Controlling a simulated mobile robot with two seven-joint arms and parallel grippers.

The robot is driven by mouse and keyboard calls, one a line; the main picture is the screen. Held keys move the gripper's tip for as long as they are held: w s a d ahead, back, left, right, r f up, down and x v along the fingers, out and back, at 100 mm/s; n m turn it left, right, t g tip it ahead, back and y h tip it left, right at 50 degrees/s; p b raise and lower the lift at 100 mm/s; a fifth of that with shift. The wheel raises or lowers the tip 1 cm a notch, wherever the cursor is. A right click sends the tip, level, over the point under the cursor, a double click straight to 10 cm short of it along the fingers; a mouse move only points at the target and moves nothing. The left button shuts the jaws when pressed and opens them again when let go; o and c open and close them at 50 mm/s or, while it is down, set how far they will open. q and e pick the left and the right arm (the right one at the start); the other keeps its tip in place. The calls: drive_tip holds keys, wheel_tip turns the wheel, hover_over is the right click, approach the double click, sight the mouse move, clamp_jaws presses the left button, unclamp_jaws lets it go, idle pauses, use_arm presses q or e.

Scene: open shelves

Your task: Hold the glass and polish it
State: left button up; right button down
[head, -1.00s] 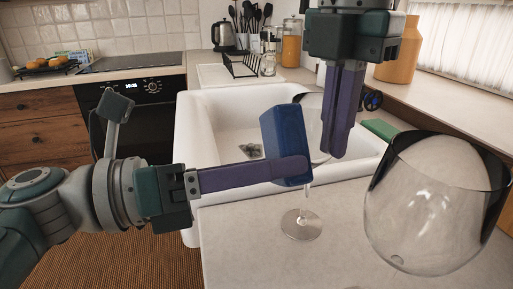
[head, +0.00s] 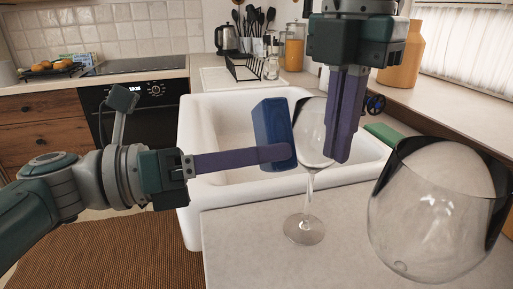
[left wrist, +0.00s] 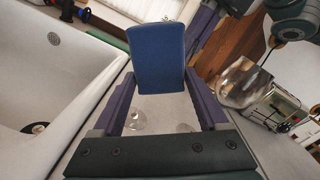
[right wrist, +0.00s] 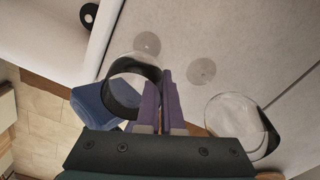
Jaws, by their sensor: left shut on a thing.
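A clear wine glass (head: 312,140) stands upright on the counter by the sink, its foot on the counter. My left gripper (head: 278,155) is shut on a blue sponge (head: 268,130), which also shows in the left wrist view (left wrist: 157,55). The sponge is at the left side of the glass's bowl; I cannot tell whether they touch. My right gripper (head: 340,155) points down at the bowl's right side. Its fingers are nearly together at the rim in the right wrist view (right wrist: 160,85); whether they pinch the glass wall is unclear.
A second, larger-looking wine glass (head: 430,215) stands close at the right. The white sink (head: 187,150) is behind the counter (head: 250,235). The counter's front is clear.

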use_arm(q)
drive_tip(key=shift+v, duration=2.9)
drive_tip(key=v, duration=0.3)
use_arm(e)
drive_tip(key=c, duration=1)
unclamp_jaws()
